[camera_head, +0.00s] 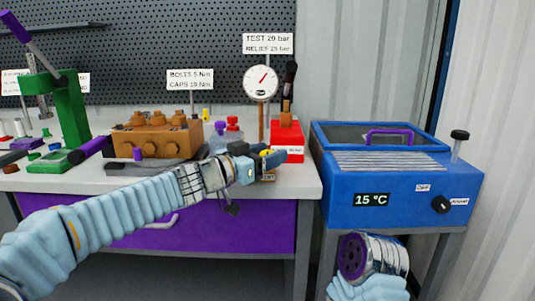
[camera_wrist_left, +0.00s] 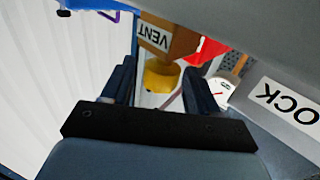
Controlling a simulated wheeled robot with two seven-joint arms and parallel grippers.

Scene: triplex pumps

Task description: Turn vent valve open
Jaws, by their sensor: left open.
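The vent valve shows as a yellow knob (camera_wrist_left: 160,75) under a brown block labelled VENT (camera_wrist_left: 155,37) in the left wrist view. In the head view a bit of the yellow knob (camera_head: 267,153) shows at the bench's right end, partly hidden by my gripper. My left gripper (camera_head: 276,158) is open, its two dark blue fingers on either side of the knob. I cannot tell whether they touch it. My right arm shows at the lower right of the head view, but its gripper is not in view.
A pressure gauge (camera_head: 261,82) stands on a post behind the knob, and a red box (camera_head: 287,141) is beside it. A brown pump block (camera_head: 158,137) and a green press (camera_head: 71,112) are further left. A blue heater (camera_head: 400,175) reading 15 °C stands right of the bench.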

